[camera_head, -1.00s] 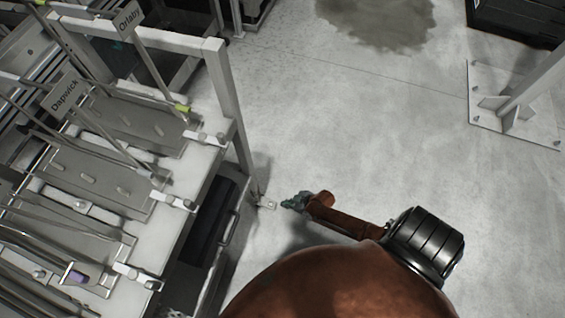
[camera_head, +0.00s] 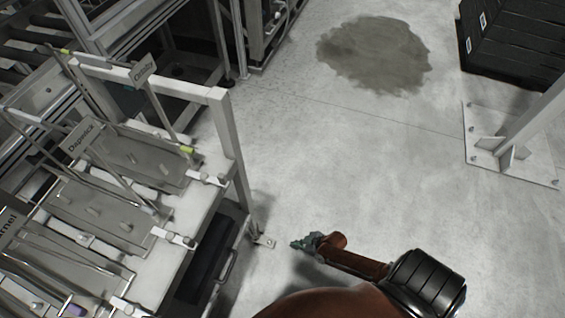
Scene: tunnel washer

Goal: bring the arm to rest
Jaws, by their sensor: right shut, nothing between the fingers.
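My right arm (camera_head: 355,262) is rust-brown with a black ribbed joint and comes in from the bottom of the head view. My right gripper (camera_head: 303,244) is small and dark greenish at the arm's far end. It points left, over the floor, near the foot of the rack's front leg. It is shut with nothing in it. Whether it is clear of the leg's foot plate is hard to tell from this height. My left gripper is not in view.
A white-framed rack (camera_head: 222,140) with labelled metal trays fills the left side. A dark floor stain (camera_head: 375,55) lies at the top. Black stacked crates (camera_head: 515,45) stand at top right, with a post's base plate (camera_head: 510,150) below them. The middle floor is clear.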

